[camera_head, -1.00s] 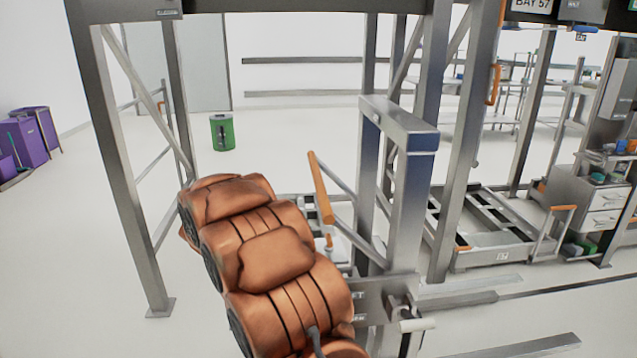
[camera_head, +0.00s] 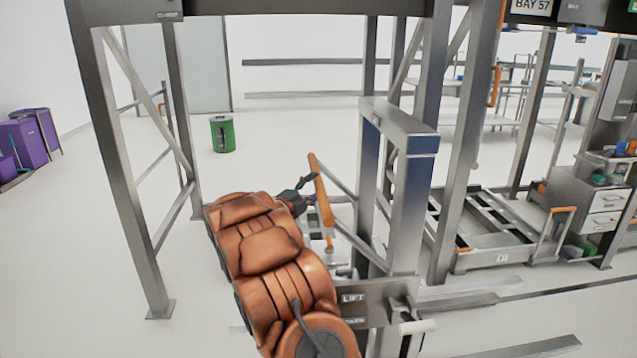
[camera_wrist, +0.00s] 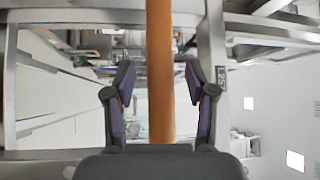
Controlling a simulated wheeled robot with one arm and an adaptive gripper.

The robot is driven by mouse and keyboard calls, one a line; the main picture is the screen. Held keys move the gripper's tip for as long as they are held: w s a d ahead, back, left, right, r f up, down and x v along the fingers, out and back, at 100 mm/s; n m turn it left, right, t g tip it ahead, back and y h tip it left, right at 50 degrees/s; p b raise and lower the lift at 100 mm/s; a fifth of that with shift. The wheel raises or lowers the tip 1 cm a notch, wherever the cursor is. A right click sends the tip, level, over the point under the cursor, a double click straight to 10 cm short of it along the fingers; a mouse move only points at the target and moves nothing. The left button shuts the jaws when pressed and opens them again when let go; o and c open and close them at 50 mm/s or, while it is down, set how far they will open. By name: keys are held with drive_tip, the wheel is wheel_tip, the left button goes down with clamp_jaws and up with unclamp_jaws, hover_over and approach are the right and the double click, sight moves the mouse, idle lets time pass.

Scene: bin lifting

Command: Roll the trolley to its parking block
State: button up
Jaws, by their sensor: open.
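An orange handle bar (camera_head: 322,193) rises in front of the grey lift post in the head view; the trolley it seems to belong to is mostly hidden behind my arm and the post. My gripper (camera_head: 303,190) is beside this bar. In the wrist view, my gripper (camera_wrist: 160,78) is open, with the orange bar (camera_wrist: 160,40) running between its two fingers and visible gaps on both sides. Another low grey trolley frame (camera_head: 490,252) with an orange handle stands at the right. I cannot tell which thing is the parking block.
A grey lift post (camera_head: 408,200) stands close to the right of my arm. A frame leg (camera_head: 135,190) stands at the left. Low metal rails (camera_head: 520,348) lie on the floor at the lower right. A green bin (camera_head: 222,134) stands behind, with clear floor around it.

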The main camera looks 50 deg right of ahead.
drive_tip(key=shift+w+d+r, duration=0.1)
drive_tip(key=shift+d+r, duration=0.05)
drive_tip(key=shift+d, duration=0.65)
drive_tip(key=shift+w+d+r, duration=0.1)
drive_tip(key=shift+d, duration=0.65)
clamp_jaws()
drive_tip(key=shift+f, duration=0.1)
